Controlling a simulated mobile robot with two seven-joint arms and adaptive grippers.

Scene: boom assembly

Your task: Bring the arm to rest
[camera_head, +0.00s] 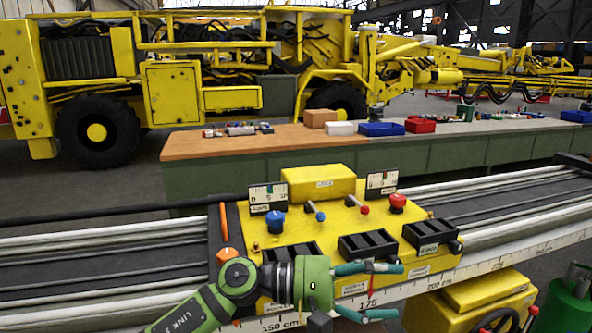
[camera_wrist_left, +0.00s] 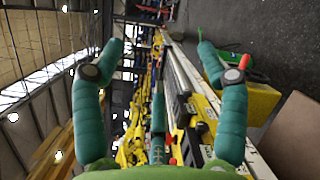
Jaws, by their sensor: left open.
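My left arm (camera_head: 225,290) is green and comes in from the bottom left. Its gripper (camera_head: 385,291) points right, in front of the lower edge of the yellow control panel (camera_head: 330,235). The two teal fingers are apart with nothing between them. In the left wrist view, the fingers of the same gripper (camera_wrist_left: 165,65) stand wide apart at either side, and the rail and panel show between and beyond them. My right gripper is not in either view.
The panel carries a blue knob (camera_head: 276,222), a red knob (camera_head: 397,202), small levers and black slots. A long rail (camera_head: 110,270) runs behind the arm. A bench (camera_head: 230,145) with small parts and a yellow machine (camera_head: 175,90) stand farther back. A green cylinder (camera_head: 570,305) is at bottom right.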

